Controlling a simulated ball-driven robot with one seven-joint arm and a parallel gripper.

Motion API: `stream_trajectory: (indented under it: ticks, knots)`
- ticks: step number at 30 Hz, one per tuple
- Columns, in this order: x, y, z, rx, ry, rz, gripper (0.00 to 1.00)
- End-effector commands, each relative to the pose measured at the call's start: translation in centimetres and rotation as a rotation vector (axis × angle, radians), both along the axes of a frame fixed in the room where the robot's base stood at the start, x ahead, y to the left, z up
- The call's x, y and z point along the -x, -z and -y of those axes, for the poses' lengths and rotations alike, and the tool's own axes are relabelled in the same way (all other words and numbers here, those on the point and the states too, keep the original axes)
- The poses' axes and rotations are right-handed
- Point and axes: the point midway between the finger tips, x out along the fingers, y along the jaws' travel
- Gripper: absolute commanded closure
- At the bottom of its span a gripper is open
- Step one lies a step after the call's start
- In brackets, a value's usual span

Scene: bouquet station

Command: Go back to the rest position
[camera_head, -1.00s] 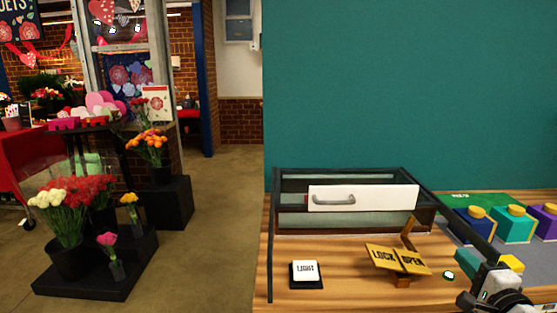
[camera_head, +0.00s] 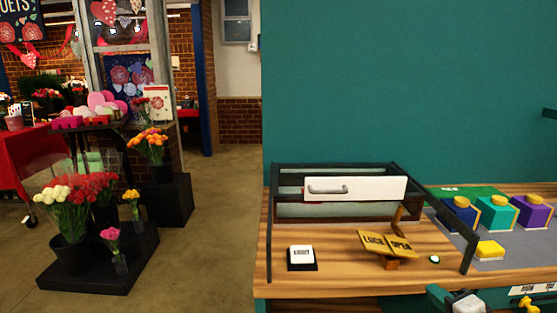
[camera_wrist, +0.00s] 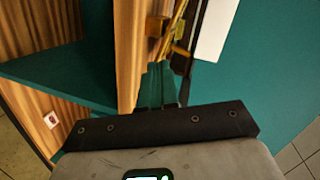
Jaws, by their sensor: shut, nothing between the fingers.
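My gripper (camera_wrist: 162,85) shows in the wrist view with its fingers together and nothing between them. It points toward the teal and wooden edge of the workbench, clear of the objects there. The wooden workbench (camera_head: 340,258) carries a dark-framed glass case with a white drawer front (camera_head: 355,189).
A LOCK/OPEN sign (camera_head: 386,243), a white switch (camera_head: 301,254) and a small round button (camera_head: 434,259) are on the bench. Blue (camera_head: 459,213), teal (camera_head: 496,215) and purple (camera_head: 531,210) boxes stand right, near a yellow block (camera_head: 490,249). Flower stands (camera_head: 100,262) are at left.

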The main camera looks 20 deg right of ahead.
Motion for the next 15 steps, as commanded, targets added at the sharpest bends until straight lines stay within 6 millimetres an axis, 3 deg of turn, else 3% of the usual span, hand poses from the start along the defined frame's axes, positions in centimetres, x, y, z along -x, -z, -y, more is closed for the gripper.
stream_trajectory:
  ticks: [5, 8, 11, 15]
  knots:
    - [2.0, 4.9, -4.2, 0.143, -0.132, -0.211, 1.0]
    - [4.4, 8.4, -7.2, 0.255, -0.252, -0.373, 1.0]
    - [8.4, 12.5, -10.8, 0.396, -0.426, -0.571, 1.0]
    - [15.4, 16.8, -15.0, 0.582, -0.708, -0.833, 1.0]
